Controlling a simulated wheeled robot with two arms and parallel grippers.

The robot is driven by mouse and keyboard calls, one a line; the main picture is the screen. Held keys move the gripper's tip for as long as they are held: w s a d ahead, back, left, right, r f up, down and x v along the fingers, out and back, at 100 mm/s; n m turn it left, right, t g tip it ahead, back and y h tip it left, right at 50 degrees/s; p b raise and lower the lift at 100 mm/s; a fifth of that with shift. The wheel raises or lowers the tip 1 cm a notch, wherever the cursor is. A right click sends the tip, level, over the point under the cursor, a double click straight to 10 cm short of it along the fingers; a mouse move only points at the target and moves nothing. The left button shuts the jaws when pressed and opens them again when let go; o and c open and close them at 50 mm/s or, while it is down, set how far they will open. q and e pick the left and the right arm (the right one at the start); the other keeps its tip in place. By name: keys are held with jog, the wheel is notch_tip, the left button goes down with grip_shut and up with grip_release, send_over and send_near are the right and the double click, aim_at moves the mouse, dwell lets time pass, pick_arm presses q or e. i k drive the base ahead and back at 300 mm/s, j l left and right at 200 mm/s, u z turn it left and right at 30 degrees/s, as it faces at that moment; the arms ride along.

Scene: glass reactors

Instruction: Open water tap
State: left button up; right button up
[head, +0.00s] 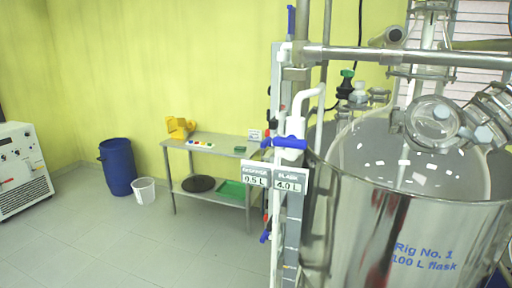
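Several blue tap handles are on the pipework at the left of the glass reactor. One blue handle (284,142) lies crosswise on a white fitting, just above the grey readout signs (272,181) that read 0.5 L and 4.0 L. A smaller blue handle (265,237) is lower on the same pipework. An upright blue handle (291,20) is at the top of the frame. I cannot tell which one is the water tap. Neither of my grippers is in view.
The large steel vessel marked Rig No. 1 (425,225) fills the right side, with glassware and a metal rail (420,56) above it. A steel table (212,150), blue barrel (117,167), white bucket (144,190) and white machine (20,165) stand behind. Floor at left is clear.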

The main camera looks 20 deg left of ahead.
aim_at(267, 142)
jog(key=j+z, duration=0.2)
jog(key=j, duration=0.55)
jog(key=k+j+z, duration=0.15)
jog(key=j, duration=0.55)
jog(key=i+j, duration=0.2)
jog(key=j, duration=0.15)
jog(key=i+j+z, duration=0.15)
jog(key=i+j, duration=0.2)
jog(key=j, duration=0.3)
jog(key=i+j+z, duration=0.15)
jog(key=j, duration=0.25)
jog(key=i+j+u, duration=0.1)
jog(key=j, duration=0.25)
jog(key=i+j+u, duration=0.25)
jog(key=i+j, duration=0.2)
jog(key=j, duration=0.25)
